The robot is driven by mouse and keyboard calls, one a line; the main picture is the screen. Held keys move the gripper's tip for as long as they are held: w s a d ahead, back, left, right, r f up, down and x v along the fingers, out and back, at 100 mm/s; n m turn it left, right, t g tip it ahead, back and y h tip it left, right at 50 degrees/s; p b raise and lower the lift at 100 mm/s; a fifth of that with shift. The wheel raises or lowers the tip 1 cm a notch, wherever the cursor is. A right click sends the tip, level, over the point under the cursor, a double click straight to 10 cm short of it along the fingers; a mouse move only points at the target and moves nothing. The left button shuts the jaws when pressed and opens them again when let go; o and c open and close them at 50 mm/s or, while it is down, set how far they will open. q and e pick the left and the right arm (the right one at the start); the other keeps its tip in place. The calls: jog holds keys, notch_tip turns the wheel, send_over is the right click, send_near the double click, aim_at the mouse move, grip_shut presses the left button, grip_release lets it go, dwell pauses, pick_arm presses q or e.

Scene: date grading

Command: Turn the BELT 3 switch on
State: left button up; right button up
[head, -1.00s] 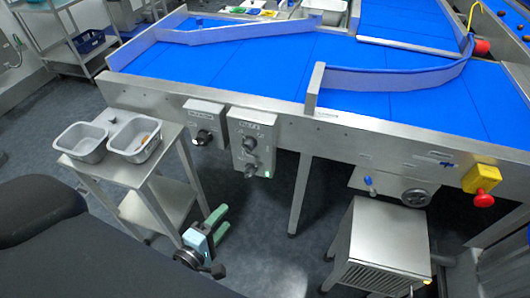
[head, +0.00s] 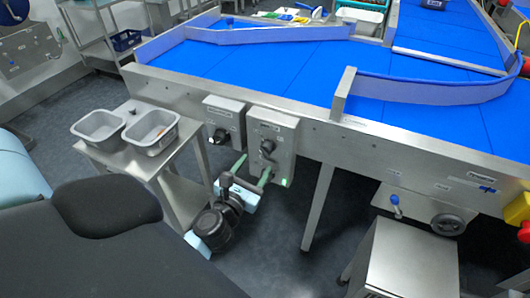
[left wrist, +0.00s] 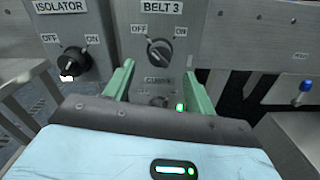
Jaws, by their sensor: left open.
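The BELT 3 switch (left wrist: 159,51) is a dark rotary knob on a grey control box (head: 288,133), with OFF marked at its upper left and ON at its upper right. Its pointer direction is hard to read. In the head view the knob (head: 267,147) shows just above my left gripper (head: 255,164). The left gripper is open and empty, its green fingers pointing at the box. In the left wrist view the fingers (left wrist: 158,63) stand either side of and slightly below the knob, without visible contact. My right gripper is not in view.
The ISOLATOR knob (left wrist: 73,61) is on a separate box to the left. Below BELT 3 are a second knob (left wrist: 159,101), partly hidden, and a lit green lamp (left wrist: 180,107). A steel stand with two grey trays (head: 98,127) is at left. A blue conveyor (head: 270,62) lies above.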

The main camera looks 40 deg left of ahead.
aim_at(263, 154)
pick_arm(q)
jog(key=x, duration=0.6)
jog(key=shift+w, duration=0.4)
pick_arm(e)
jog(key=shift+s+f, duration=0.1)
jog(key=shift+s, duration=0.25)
pick_arm(q)
jog(key=c, duration=1)
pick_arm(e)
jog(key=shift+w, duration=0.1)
